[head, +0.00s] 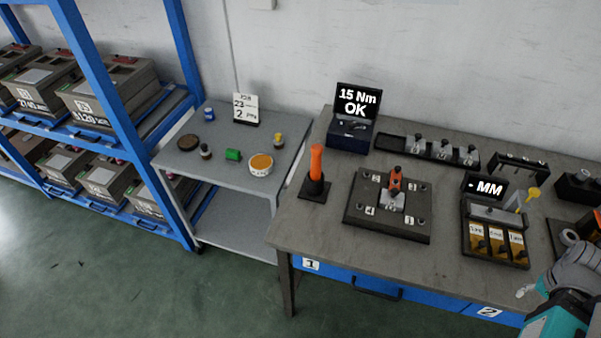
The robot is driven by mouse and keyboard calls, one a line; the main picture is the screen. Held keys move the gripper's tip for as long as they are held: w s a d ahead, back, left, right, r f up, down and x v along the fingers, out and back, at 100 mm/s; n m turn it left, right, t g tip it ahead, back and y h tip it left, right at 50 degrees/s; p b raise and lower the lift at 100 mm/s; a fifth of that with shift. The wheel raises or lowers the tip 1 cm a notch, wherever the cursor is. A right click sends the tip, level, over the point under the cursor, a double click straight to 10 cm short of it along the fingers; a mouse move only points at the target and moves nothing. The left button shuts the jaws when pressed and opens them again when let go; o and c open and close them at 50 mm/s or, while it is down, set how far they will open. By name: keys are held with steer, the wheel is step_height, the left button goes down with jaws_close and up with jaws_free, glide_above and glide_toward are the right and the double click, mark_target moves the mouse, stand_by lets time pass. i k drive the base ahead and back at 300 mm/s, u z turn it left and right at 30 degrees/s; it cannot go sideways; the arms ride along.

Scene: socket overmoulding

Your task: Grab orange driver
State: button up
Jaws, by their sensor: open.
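The orange driver (316,162) stands upright in a black holder (315,190) near the left end of the workbench. Its orange handle points up, and its lower part is hidden in the holder. Part of my arm shows at the lower right corner, in grey and teal, over the front right of the bench. I cannot make out my gripper's fingers in this view. Nothing of my arm is near the driver.
Right of the driver is a dark fixture plate (360,220) with an orange-handled clamp (395,178). Behind stands a display (357,103) reading "15 Nm OK". Further right are an "MM" display (486,188) and bins. A grey cart (220,180) stands left of the bench.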

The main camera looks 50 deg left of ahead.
mark_target(317, 149)
steer(key=k, duration=2.25)
steer(key=u, duration=1.05)
steer(key=i, duration=1)
steer(key=z, duration=0.05)
